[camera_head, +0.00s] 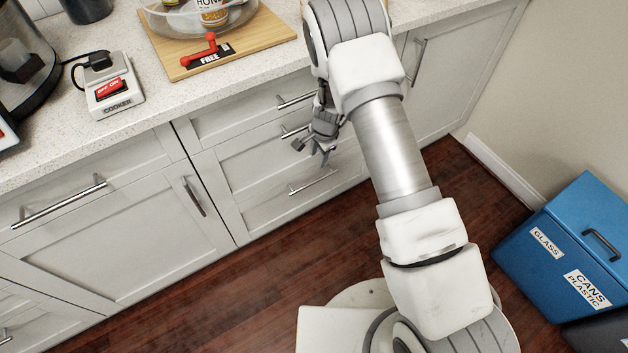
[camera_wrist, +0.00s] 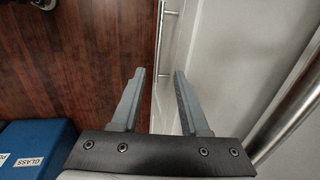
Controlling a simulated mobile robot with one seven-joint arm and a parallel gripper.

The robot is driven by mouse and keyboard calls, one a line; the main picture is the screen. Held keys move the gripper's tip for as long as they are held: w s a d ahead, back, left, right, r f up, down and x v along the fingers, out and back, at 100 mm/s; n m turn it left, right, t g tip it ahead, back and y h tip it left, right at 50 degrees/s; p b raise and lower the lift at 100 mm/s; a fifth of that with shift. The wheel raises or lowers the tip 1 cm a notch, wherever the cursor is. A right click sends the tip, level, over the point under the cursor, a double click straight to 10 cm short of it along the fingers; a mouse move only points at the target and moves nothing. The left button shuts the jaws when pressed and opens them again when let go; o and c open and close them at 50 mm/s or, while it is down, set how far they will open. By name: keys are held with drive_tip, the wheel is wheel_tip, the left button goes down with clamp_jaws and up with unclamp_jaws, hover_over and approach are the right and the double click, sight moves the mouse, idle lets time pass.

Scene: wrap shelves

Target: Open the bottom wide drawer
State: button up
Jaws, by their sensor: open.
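The bottom wide drawer (camera_head: 268,208) is the lowest front in the white drawer stack and looks shut. Its silver bar handle (camera_head: 313,183) is in plain view below my gripper (camera_head: 312,152). In the wrist view, the bottom handle (camera_wrist: 161,38) runs up the picture, beyond and roughly in line with the gap between my fingertips (camera_wrist: 160,73). My gripper is open and empty. The fingers are in front of the drawer stack, above the handle, and do not appear to hold it.
A middle drawer handle (camera_head: 295,130) sits close behind my gripper; a bar (camera_wrist: 290,112) also shows close by at right in the wrist view. The top handle (camera_head: 297,100) is above. Blue recycling bins (camera_head: 560,245) stand at right. The wooden floor (camera_head: 215,300) before the drawers is clear.

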sight(312, 183)
drive_tip(key=w+f+b, duration=0.1)
drive_tip(key=f, duration=0.4)
drive_tip(key=a+f+b, duration=0.1)
drive_tip(key=f+b, duration=0.1)
drive_tip(key=f, duration=0.4)
drive_tip(key=w+a+f+b, duration=0.1)
drive_tip(key=f, duration=0.5)
drive_tip(key=shift+w, duration=0.3)
clamp_jaws()
drive_tip(key=shift+d, duration=0.1)
idle(0.5)
